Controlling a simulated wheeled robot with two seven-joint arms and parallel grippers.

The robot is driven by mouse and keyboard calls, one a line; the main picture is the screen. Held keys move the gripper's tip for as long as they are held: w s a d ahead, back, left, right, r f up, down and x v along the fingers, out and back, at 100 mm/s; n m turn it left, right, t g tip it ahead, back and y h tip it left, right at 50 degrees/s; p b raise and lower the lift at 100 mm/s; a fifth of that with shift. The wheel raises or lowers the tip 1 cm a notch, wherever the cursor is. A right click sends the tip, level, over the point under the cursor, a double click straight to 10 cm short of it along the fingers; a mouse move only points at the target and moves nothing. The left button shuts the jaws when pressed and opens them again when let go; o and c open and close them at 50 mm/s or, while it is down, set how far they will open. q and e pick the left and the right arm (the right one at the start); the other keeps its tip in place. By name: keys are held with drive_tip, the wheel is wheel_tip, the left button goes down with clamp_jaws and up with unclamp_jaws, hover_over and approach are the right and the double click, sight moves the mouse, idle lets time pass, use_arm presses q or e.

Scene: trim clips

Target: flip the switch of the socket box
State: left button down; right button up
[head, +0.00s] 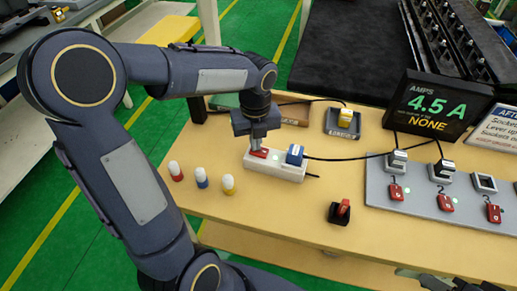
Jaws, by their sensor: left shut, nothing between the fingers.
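The socket box (272,168) is a white block on the tan table. A red switch (259,153) sits at its left end and a blue plug (295,155) stands in its right end. A small light shows between them. My left gripper (255,148) points down with its fingers shut and empty, right at the red switch. The fingertips hide part of the switch, so I cannot tell which way it is tipped. Grey parts at the bottom right edge (440,283) look like my right gripper, mostly cut off.
A grey panel (450,210) with numbered sockets and red switches lies at right. The display (433,106) reads 4.5 A and NONE. Cables cross behind the box.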

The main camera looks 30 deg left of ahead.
use_arm(q)
drive_tip(key=shift+f, duration=0.2)
drive_tip(key=shift+r, duration=0.1)
wheel_tip(320, 180, up, 7)
drive_tip(key=p, duration=0.6)
drive_tip(key=shift+p, duration=0.3)
drive_tip(key=s+d+r+n+t+h, duration=0.2)
drive_tip(key=s+n, duration=0.6)
drive_tip(key=n, duration=0.6)
drive_tip(key=s+d+r+n+t+h, duration=0.1)
drive_tip(key=s+d+r+n+t, duration=0.1)
drive_tip(key=s+n, duration=0.7)
drive_tip(key=n+t, duration=0.1)
drive_tip(key=n, duration=0.5)
drive_tip(key=shift+t+h, duration=0.3)
drive_tip(key=shift+h, duration=0.1)
